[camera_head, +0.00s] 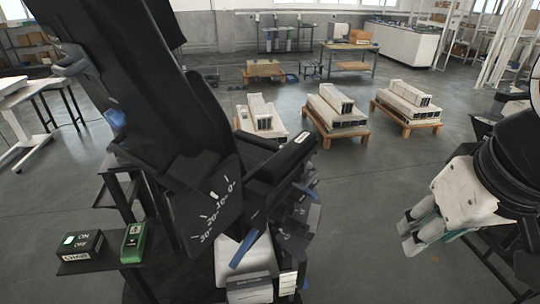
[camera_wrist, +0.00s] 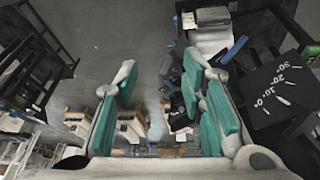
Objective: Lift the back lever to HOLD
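A dark machine (camera_head: 150,100) with an angle scale (camera_head: 215,208) fills the left half of the head view. A blue lever (camera_head: 245,249) slants below the scale, and another blue lever (camera_head: 305,191) sits farther right, behind a black padded bar. I cannot tell which is the back lever, and no HOLD mark is readable. My gripper (camera_head: 408,235) is at the right of the head view, clear of the machine. In the wrist view my gripper (camera_wrist: 160,75) has its teal-padded fingers spread with nothing held. A blue lever (camera_wrist: 235,49) shows beyond the right finger there.
A small ON/OFF box (camera_head: 82,245) and a green box (camera_head: 133,243) stand on a black shelf at lower left. Pallets with white beams (camera_head: 335,110) lie on the floor behind. Grey floor (camera_head: 360,190) is open between the machine and my gripper.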

